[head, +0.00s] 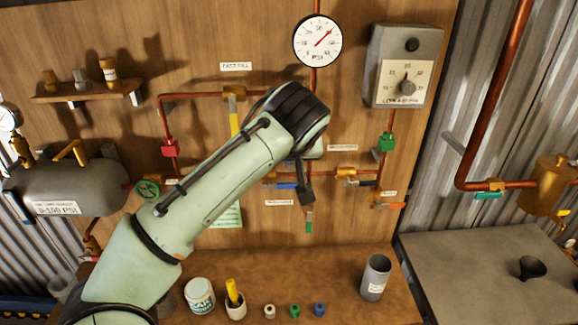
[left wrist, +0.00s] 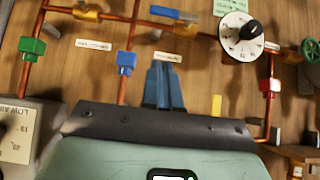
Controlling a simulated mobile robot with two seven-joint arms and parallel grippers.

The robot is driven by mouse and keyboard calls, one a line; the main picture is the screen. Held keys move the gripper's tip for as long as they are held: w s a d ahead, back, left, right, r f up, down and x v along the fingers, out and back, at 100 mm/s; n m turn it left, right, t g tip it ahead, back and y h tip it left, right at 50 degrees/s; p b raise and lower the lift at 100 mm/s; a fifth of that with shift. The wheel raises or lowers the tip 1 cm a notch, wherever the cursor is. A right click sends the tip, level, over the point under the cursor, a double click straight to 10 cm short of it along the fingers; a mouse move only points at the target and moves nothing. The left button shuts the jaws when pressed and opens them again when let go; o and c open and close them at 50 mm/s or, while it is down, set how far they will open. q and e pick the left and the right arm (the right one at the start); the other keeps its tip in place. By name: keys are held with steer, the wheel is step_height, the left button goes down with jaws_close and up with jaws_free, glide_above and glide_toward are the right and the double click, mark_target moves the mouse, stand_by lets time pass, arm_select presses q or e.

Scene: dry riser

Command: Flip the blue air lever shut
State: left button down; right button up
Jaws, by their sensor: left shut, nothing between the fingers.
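The blue air lever (head: 286,186) lies about level along the pipe on the wooden board, just left of my left gripper's fingers. In the left wrist view, which is upside down to the board, the blue lever (left wrist: 163,11) shows at the top edge beside a brass valve. My left gripper (head: 306,196) is shut and empty, in front of the board close to the lever's right end. Its closed fingers also show in the left wrist view (left wrist: 164,66), apart from the lever in the picture. I cannot tell whether they touch it. My right gripper is not in view.
A green lever (head: 309,220) hangs just below my fingers. A yellow lever (head: 234,115) stands upright to the left. A grey dial box (head: 404,65) juts out at upper right. A can (head: 200,296) and a grey cup (head: 376,278) stand on the bench below.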

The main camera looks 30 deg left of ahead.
arm_select(q)
glide_above(281, 184)
steer(key=d, duration=0.2)
step_height(281, 184, down, 6)
steer(key=f, duration=0.1)
steer(key=f+b, duration=0.1)
steer(key=f, duration=0.2)
steer(key=shift+s+d+f, duration=0.2)
steer(key=shift+s, duration=0.2)
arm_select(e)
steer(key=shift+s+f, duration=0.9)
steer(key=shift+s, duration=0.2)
arm_select(q)
steer(key=shift+w, duration=0.15)
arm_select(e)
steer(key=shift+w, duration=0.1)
arm_select(q)
steer(key=shift+s, duration=0.25)
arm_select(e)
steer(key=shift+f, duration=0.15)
arm_select(q)
steer(key=shift+w+d+f+b, duration=0.2)
steer(key=shift+w+f+b, duration=0.05)
steer(key=shift+b, duration=0.2)
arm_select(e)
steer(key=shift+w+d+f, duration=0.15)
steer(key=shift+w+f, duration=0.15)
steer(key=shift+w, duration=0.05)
